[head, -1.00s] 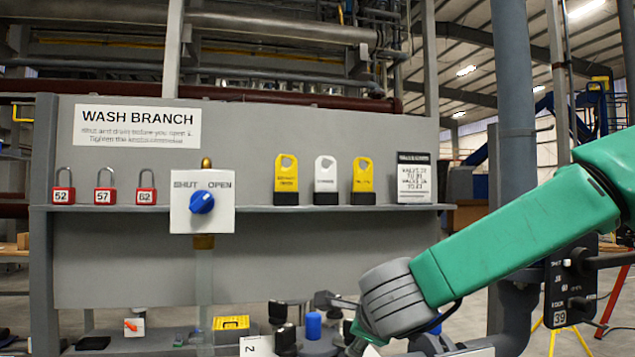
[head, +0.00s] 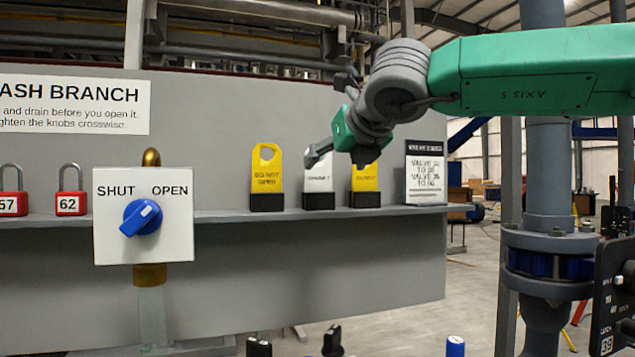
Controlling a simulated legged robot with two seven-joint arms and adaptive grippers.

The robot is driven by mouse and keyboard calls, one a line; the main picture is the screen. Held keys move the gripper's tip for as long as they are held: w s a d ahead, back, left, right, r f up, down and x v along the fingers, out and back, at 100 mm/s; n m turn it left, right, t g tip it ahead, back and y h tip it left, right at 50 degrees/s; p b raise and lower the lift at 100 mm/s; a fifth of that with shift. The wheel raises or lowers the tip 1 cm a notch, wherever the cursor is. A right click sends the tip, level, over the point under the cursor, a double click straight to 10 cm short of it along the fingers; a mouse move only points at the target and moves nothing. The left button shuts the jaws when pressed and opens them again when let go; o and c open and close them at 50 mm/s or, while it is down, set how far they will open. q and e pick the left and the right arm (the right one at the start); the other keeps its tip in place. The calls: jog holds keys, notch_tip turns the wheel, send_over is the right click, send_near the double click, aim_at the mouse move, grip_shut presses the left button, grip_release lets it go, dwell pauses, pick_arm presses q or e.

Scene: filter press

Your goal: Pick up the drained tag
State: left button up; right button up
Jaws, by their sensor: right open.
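Three upright tags stand in black holders on the grey shelf. The white tag (head: 318,182) is in the middle; its small lettering is hard to read, but it could be the drained tag. The left yellow tag (head: 266,178) seems to read "do not open". The right yellow tag (head: 364,181) is partly covered. My right gripper (head: 335,157) is open, with its fingers in front of the top of the white tag, hiding its hole. I cannot tell whether it touches the tag. My left gripper is not in view.
A printed card (head: 425,172) stands right of the tags. Red padlocks (head: 72,203) and a valve with a blue knob (head: 142,217) are to the left. The shelf (head: 222,217) is bare between the valve and the tags.

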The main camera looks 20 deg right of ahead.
aim_at(319, 177)
jog(key=shift+d+x, duration=0.25)
jog(key=shift+x, duration=1)
jog(key=shift+w+a+f, duration=0.1)
jog(key=shift+w+a, duration=0.2)
jog(key=shift+a, duration=0.15)
jog(key=w, duration=0.1)
jog(key=w+a+f, duration=0.1)
jog(key=w, duration=0.2)
jog(key=shift+w+a+f+p, duration=0.15)
jog(key=shift+f+p, duration=0.15)
jog(key=shift+f, duration=0.05)
jog(key=shift+d, duration=0.55)
jog(key=c, duration=1.1)
jog(key=shift+a, duration=0.2)
